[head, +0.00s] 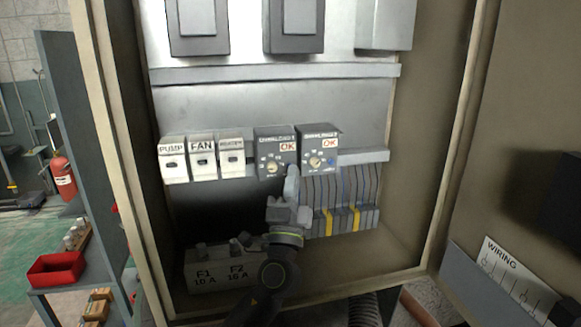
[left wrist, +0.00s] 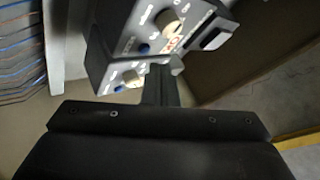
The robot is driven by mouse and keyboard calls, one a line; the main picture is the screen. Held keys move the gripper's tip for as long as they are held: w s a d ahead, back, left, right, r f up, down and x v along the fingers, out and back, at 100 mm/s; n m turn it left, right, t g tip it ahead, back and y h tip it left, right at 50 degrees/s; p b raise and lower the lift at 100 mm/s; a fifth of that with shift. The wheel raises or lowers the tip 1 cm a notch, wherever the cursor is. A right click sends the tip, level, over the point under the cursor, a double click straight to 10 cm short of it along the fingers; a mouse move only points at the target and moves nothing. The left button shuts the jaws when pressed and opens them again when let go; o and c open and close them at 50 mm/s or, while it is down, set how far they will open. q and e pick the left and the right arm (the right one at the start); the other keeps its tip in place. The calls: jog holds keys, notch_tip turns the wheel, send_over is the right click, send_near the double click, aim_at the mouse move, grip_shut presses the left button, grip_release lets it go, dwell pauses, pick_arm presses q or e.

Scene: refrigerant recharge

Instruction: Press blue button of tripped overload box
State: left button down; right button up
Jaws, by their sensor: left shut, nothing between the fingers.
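Two dark grey overload boxes sit side by side on the lower rail, the left one (head: 275,153) and the right one (head: 320,149). Each shows a white label with red "OK" and a pale dial. The right box's blue button (head: 331,161) is in plain view; the left box's button is hidden behind my fingers in the head view. My left gripper (head: 292,174) is shut and empty, its tips at the lower right of the left box. In the left wrist view its fingers (left wrist: 160,85) are close to the boxes; contact cannot be told. My right gripper is out of view.
Pump, fan and another white switch module (head: 202,157) stand left of the boxes. Terminal blocks with wires (head: 340,200) lie below right. The cabinet's side walls (head: 440,150) bound the space. The wiring door is at right.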

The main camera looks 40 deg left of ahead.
pick_arm(q)
jog(key=shift+s+d, duration=1.65)
jog(key=shift+d, duration=0.2)
